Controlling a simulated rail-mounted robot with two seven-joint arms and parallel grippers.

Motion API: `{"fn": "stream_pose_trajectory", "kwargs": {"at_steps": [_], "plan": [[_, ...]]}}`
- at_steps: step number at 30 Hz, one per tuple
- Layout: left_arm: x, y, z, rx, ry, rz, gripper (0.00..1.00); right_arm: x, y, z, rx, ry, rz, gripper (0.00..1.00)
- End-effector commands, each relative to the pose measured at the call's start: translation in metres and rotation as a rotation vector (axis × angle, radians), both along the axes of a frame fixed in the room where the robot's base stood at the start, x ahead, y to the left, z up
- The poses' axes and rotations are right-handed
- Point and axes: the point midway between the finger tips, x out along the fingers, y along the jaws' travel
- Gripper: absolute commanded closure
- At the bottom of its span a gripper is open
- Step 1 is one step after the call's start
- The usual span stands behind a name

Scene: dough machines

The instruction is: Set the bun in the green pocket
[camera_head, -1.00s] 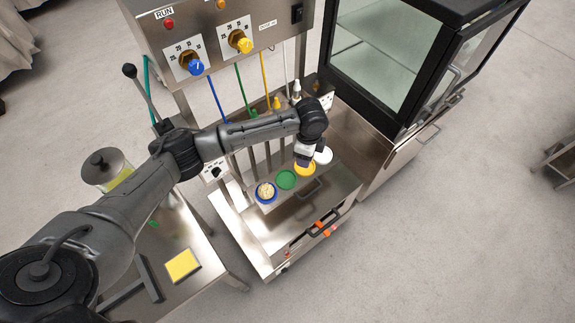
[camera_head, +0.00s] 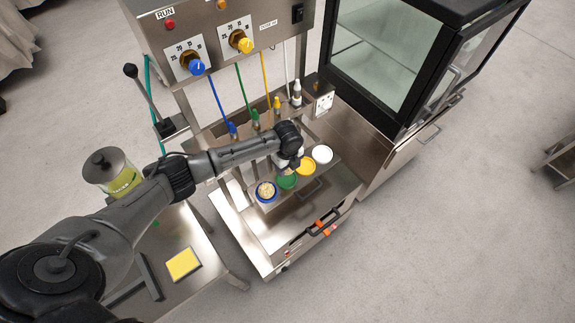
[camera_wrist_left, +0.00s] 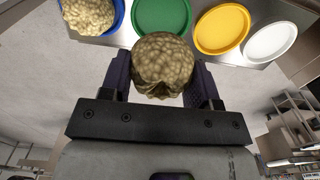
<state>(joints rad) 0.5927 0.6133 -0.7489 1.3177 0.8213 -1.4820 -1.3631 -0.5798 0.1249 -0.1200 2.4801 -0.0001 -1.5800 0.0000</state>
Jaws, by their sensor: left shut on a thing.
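My left gripper (camera_wrist_left: 160,82) is shut on a round, speckled tan bun (camera_wrist_left: 162,62), seen between its fingers in the left wrist view. In the head view the gripper (camera_head: 291,170) hangs over the far right side of the green pocket (camera_head: 286,182) and hides part of it. The bun can hardly be made out there. The green pocket (camera_wrist_left: 162,14) shows flat and empty just beyond the held bun in the wrist view. I cannot tell the height of the bun above it. My right gripper is not in view.
The blue pocket (camera_head: 259,197) holds another bun (camera_head: 265,190). The yellow pocket (camera_head: 305,167) and white pocket (camera_head: 322,154) are empty. Coloured nozzles (camera_head: 277,104) hang behind the pockets. A glass-fronted cabinet (camera_head: 385,55) stands to the right.

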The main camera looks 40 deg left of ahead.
Motion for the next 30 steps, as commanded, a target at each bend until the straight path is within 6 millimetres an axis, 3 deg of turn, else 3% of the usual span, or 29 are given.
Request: {"fn": "stream_pose_trajectory", "kwargs": {"at_steps": [5,18,30], "plan": [[0.0,0.002,0.003,0.003,-0.003,0.002,0.69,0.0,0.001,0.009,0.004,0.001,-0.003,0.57],[0.0,0.001,-0.041,0.003,-0.003,0.0,0.69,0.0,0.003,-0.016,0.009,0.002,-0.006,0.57],[0.001,0.002,-0.063,0.002,-0.004,0.001,0.69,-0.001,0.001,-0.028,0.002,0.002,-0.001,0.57]]}}
